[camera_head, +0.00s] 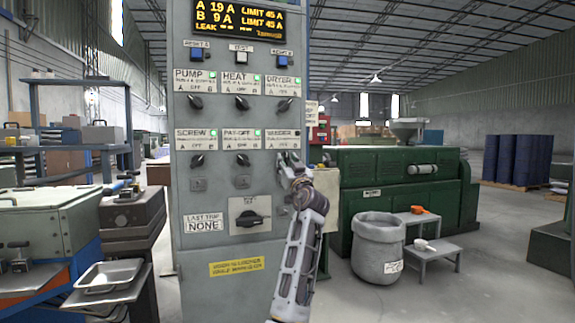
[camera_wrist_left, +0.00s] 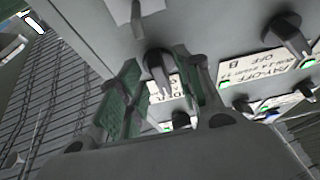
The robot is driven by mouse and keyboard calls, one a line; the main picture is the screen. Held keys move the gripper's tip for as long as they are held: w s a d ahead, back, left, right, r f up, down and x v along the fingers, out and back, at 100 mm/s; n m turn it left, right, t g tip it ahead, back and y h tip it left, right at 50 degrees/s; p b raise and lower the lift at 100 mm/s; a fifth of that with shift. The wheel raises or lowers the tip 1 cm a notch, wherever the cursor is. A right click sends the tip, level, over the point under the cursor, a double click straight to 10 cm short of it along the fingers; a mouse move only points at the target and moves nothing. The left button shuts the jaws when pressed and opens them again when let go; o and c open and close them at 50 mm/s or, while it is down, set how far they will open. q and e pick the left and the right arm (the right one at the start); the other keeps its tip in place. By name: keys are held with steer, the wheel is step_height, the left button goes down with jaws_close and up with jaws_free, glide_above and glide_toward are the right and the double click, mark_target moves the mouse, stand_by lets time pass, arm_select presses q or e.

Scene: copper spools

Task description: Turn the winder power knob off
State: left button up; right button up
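The winder knob sits below the WINDER label (camera_head: 283,134) on the grey panel, at the right of the second knob row. In the head view my left gripper (camera_head: 287,160) covers it. In the left wrist view the dark winder knob (camera_wrist_left: 158,68) shows between the two green-padded fingers of my left gripper (camera_wrist_left: 158,92). The fingers are open, with a gap visible on each side of the knob; I cannot tell whether either touches it. The knob's handle slants much like the pay-off knob's (camera_wrist_left: 288,36). My right gripper is not in view.
The pay-off knob (camera_head: 242,160) and screw knob (camera_head: 198,160) are to the left, the dryer knob (camera_head: 284,104) above. A large rotary switch (camera_head: 250,218) is lower down. A grey bin (camera_head: 378,250) and green machine (camera_head: 345,200) stand at the right.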

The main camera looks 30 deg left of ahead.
arm_select(q)
steer(key=v, duration=1.2)
steer(key=shift+a, duration=0.1)
stand_by(0.7)
